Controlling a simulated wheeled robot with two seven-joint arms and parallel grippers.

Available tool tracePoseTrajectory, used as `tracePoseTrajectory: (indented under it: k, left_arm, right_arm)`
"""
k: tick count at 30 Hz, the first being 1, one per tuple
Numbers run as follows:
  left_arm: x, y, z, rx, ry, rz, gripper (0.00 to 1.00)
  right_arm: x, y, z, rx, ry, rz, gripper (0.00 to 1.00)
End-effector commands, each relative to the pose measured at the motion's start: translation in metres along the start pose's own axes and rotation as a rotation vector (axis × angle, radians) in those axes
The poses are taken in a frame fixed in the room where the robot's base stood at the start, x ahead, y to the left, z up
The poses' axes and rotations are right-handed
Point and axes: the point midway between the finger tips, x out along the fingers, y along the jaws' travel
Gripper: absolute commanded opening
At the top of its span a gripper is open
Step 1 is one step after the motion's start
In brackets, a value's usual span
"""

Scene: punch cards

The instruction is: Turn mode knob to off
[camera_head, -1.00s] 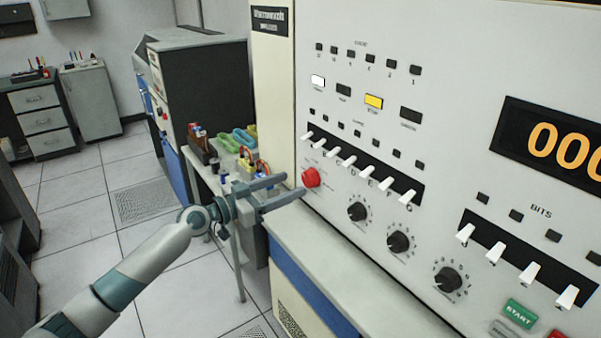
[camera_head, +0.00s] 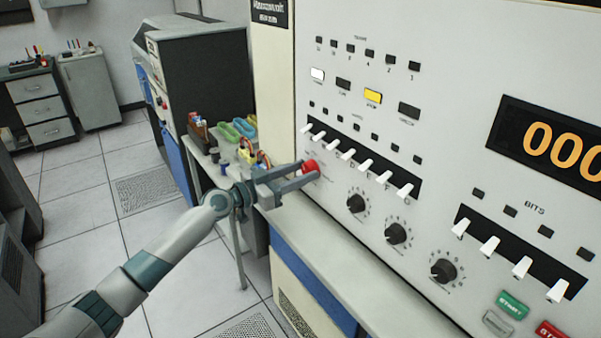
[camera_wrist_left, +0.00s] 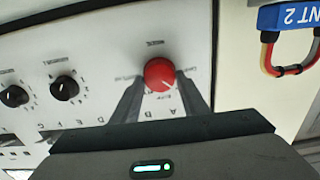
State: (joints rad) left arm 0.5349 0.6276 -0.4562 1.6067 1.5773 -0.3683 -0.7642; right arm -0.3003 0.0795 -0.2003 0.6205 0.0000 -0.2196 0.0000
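The red mode knob (camera_head: 309,167) sits on the lower left of the pale control panel. In the left wrist view the knob (camera_wrist_left: 159,74) shows a light mark pointing to the lower right; the small labels around it are too blurred to read surely. My left gripper (camera_head: 306,174) is open, its fingers pointing at the panel. My right gripper is not in view.
Black dials (camera_head: 357,202) and a row of white switches (camera_head: 365,166) are close to the right of and above the knob. A ledge (camera_head: 300,227) juts out below the panel. A small table with coloured cable loops (camera_head: 246,152) stands behind my left gripper.

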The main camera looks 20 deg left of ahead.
Motion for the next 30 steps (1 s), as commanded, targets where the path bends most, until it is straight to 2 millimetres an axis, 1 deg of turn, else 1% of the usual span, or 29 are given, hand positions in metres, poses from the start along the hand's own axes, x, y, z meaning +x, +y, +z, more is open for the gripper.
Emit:
tracePoseTrajectory:
  k: [8,14,20,30]
  left_arm:
    - [0.0,0.0,0.0,-0.024,0.0,0.0,0.18]
    - [0.0,-0.001,0.001,-0.098,0.001,-0.001,0.18]
    - [0.0,-0.001,0.001,-0.229,0.001,0.0,0.18]
    - [0.0,-0.003,0.001,-0.518,0.002,-0.001,0.18]
  right_arm:
    - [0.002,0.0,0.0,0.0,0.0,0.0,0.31]
    - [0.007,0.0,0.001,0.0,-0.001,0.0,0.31]
    - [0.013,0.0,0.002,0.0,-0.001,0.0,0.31]
    - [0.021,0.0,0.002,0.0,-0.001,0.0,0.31]
